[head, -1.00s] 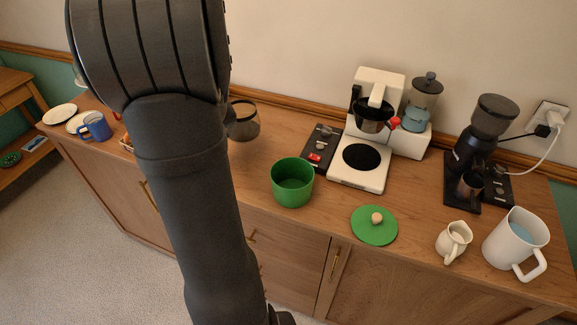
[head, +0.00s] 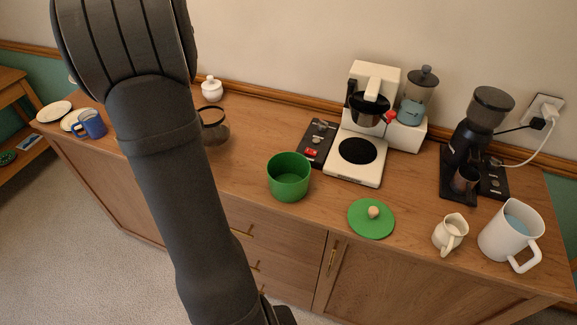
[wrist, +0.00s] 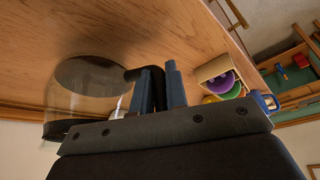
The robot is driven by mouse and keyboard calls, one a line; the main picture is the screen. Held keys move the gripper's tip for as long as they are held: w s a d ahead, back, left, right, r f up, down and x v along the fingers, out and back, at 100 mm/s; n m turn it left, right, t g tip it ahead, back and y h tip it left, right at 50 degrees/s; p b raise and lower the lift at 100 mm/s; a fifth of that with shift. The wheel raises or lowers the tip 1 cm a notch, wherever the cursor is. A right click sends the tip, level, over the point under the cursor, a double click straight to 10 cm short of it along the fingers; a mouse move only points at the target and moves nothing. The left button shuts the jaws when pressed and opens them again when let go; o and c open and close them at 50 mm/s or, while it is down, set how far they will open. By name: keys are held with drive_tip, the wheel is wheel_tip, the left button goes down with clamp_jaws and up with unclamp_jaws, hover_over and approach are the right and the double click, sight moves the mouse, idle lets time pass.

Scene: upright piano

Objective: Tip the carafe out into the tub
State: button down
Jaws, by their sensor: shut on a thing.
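The carafe (head: 216,131) is clear glass with a dark rim and stands upright just right of my arm in the head view. It also shows at the left of the wrist view (wrist: 62,98). In the wrist view my gripper (wrist: 159,76) is shut on its black handle. My arm hides the gripper in the head view. Whether the carafe touches the counter, and how full it is, I cannot tell. The green tub (head: 289,178) stands uncovered on the counter, to the right of the carafe and apart from it.
A green lid (head: 371,219) lies right of the tub. The white coffee maker (head: 357,150) stands behind. A small jug (head: 450,234), a white pitcher (head: 510,234) and a dark grinder (head: 475,140) are at right. A white lidded pot (head: 211,88) stands behind the carafe.

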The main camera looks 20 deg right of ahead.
drive_tip(key=s+m, duration=0.1)
drive_tip(key=s+f+m+h, duration=0.1)
drive_tip(key=s+m, duration=0.1)
drive_tip(key=s+m+h, duration=0.1)
drive_tip(key=shift+s+d+f+m, duration=0.2)
drive_tip(key=shift+d+m, duration=0.05)
drive_tip(key=shift+m, duration=0.05)
drive_tip(key=shift+s+d+f+m+g+h, duration=0.1)
drive_tip(key=shift+s+d+m+g+h, duration=0.15)
drive_tip(key=shift+s+m, duration=0.6)
drive_tip(key=shift+s+d+f+m+g+h, duration=0.1)
drive_tip(key=shift+s+m+h, duration=0.35)
drive_tip(key=shift+m, duration=0.55)
drive_tip(key=shift+s+d+f+m+g+h, duration=0.1)
drive_tip(key=shift+s+d+m+g+h, duration=0.1)
drive_tip(key=shift+s+m, duration=0.7)
drive_tip(key=s+d+r+m+t+y, duration=0.2)
drive_tip(key=s+d+r+t+y, duration=0.1)
drive_tip(key=r, duration=0.6)
drive_tip(key=s+d+r+m+t+y, duration=0.1)
drive_tip(key=s+d+r+t+y, duration=0.3)
drive_tip(key=d+r+y, duration=0.4)
drive_tip(key=shift+s+d+r+m+t+y, duration=0.15)
drive_tip(key=shift+d+r+m+t+y, duration=0.3)
drive_tip(key=shift+d+t, duration=0.45)
